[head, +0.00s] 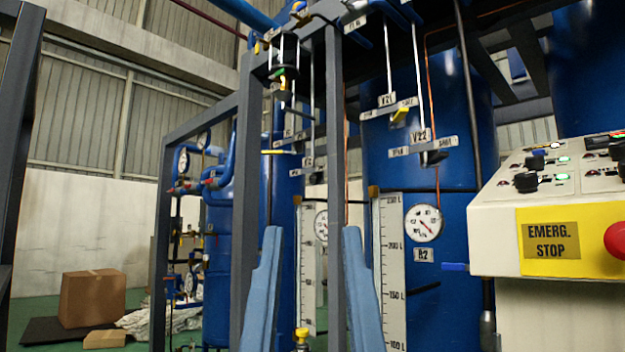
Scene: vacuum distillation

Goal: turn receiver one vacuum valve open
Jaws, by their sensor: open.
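My gripper (312,232) shows as two blue fingers at the bottom centre, upright, apart, with nothing visible between them. Behind it, left of the receiver marked R2 (458,195), is another receiver's scale (308,262), with a gauge partly hidden by a grey post. Above that scale hang rods with small label plates; one plate (307,162) is partly hidden and too small to read surely. A yellow handle (278,152) shows there, roughly level. On the R2 side are plates V21 (386,100), with a yellow handle, and V22 (421,135), with a black handle.
Grey frame posts (335,150) stand in front of the receivers. A control panel (500,235) with an emergency stop button (617,240) juts in at right.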

